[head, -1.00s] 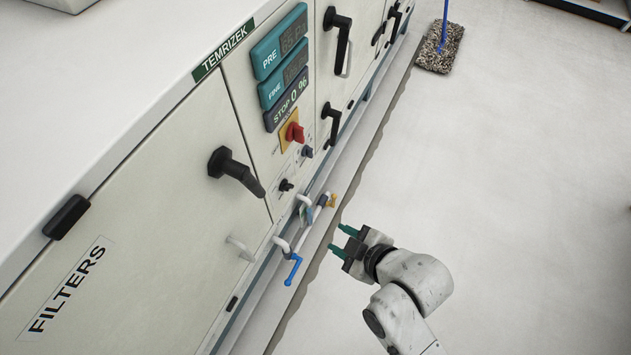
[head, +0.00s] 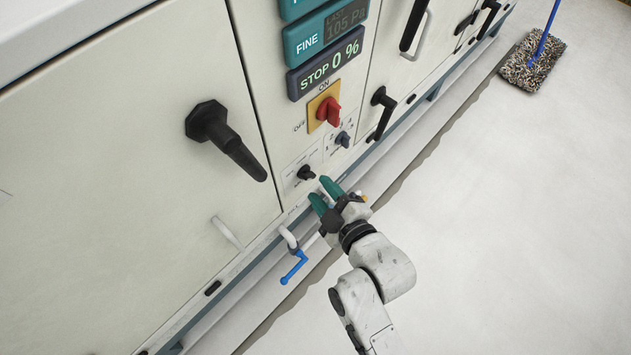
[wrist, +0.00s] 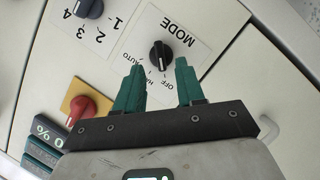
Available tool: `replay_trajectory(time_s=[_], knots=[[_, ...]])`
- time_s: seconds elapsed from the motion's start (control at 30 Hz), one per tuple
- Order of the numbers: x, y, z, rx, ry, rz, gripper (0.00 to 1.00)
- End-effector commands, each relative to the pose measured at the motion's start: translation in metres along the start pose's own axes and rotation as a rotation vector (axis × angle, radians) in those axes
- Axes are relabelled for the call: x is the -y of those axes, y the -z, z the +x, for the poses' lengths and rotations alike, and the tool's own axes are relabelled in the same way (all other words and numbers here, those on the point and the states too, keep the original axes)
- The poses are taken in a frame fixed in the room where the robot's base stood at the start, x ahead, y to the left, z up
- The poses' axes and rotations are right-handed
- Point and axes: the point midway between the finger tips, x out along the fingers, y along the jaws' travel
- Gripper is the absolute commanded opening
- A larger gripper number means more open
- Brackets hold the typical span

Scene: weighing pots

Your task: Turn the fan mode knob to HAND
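The fan mode knob (wrist: 160,55) is small and black, on a white plate marked MODE in the wrist view. The word AUTO shows beside it, upside down, and other lettering is partly hidden by my fingers. The knob also shows in the head view (head: 306,173), low on the panel. My gripper (wrist: 159,66) is open and empty, its two green fingers apart and pointing at the panel, with the knob lying between and just beyond the tips in the picture. In the head view my gripper (head: 320,189) is just below right of the knob. I cannot tell any contact.
A red switch (head: 328,111) on a yellow plate and a dark blue-grey numbered knob (head: 343,139) sit near the mode knob. A black door handle (head: 228,142) juts out left. A blue-handled valve (head: 294,267) is below. Floor at right is clear except a mop (head: 532,62).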

Motion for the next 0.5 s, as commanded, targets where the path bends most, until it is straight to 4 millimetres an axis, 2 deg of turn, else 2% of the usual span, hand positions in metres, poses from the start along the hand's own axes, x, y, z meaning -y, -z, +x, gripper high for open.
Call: replay_trajectory(time_s=[0.03,0.2,0.5], knots=[[0.001,-0.002,0.01,0.0,-0.002,-0.001,0.38],[0.001,-0.001,0.031,0.0,-0.001,0.0,0.38],[0.0,0.0,0.041,0.001,0.001,0.0,0.38]])
